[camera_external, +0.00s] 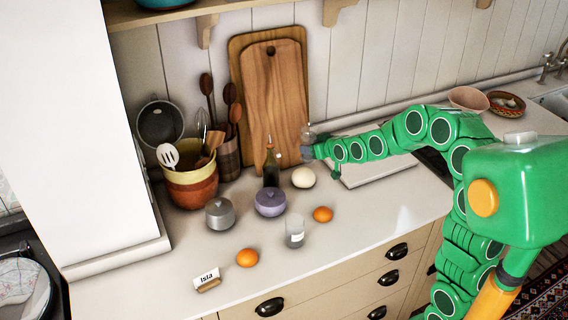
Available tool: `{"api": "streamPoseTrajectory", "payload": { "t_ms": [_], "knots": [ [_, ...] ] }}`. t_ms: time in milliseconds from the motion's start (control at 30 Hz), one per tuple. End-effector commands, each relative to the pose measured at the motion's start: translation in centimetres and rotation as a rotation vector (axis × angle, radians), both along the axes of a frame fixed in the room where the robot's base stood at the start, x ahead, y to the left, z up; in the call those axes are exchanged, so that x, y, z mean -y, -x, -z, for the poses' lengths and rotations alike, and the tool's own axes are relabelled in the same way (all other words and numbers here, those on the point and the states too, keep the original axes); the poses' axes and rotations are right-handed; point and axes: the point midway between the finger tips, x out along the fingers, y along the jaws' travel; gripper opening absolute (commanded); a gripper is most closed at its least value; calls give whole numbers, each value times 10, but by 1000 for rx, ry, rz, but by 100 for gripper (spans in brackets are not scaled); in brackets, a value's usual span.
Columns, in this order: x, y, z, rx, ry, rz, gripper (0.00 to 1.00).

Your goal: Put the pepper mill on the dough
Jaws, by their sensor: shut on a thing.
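The dough (303,178) is a pale, rounded lump on the white counter, to the right of a dark bottle. My gripper (309,152) is at the end of the green arm, above and just behind the dough in the picture. It is shut on a small grey, partly see-through upright thing, which looks like the pepper mill (307,132). The mill appears apart from the dough, with a small gap showing below the gripper. The fingers are too small to make out in detail.
The dark bottle (271,168), a purple lidded pot (270,203), a grey lidded pot (220,214), a glass jar (295,232) and two orange round things (323,214) stand near the dough. Cutting boards (273,95) lean behind. The counter's front right is clear.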

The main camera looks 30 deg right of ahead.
Motion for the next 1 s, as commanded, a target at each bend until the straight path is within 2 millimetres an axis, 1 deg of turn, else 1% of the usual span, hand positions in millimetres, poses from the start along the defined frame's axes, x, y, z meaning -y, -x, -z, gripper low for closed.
{"api": "streamPoseTrajectory", "payload": {
  "t_ms": [33, 133, 300, 467, 567, 700, 767, 1000],
  "knots": [
    [0, -4, 7, -3, 0, 0, 0],
    [0, -11, 15, -3, 0, 0, 0],
    [-1, -18, 22, 0, 0, 0, 0],
    [-1, -21, 25, 0, 0, 0, 0],
    [-1, -25, 31, -1, 1, -1, 0],
    [-1, -24, 53, -5, 0, -1, 0],
    [-1, -24, 59, -5, 0, -1, 0],
    [-1, -24, 60, 0, 0, 0, 0]
  ]
}}
